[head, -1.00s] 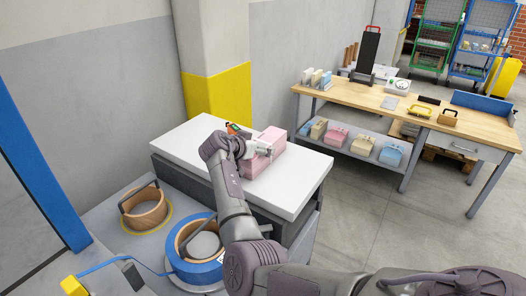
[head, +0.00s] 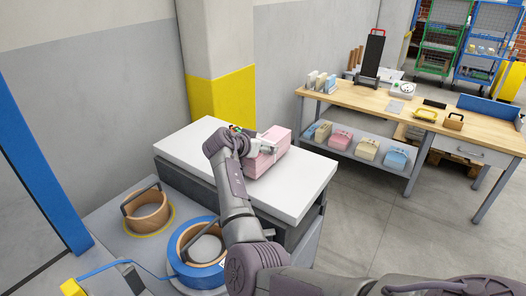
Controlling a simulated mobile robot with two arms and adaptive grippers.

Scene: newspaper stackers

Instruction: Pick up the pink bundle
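A pink bundle (head: 268,163) sits on the white tabletop (head: 290,197) in the middle of the head view. A gripper (head: 268,147), on the arm that comes in from the lower right and so my right one, is at the bundle's upper left side. Its wrist covers part of the bundle. The fingers are too small and overlapped to tell whether they are open or closed on it. Another pink bundle (head: 340,139) sits on the lower shelf of the wooden workbench. My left gripper is not in view.
The wooden workbench (head: 385,103) stands at the right, with tan and blue bundles on its shelf. A strap reel (head: 148,210) and a blue-rimmed reel (head: 197,275) lie left of the white table. A yellow-based pillar (head: 228,92) stands behind it.

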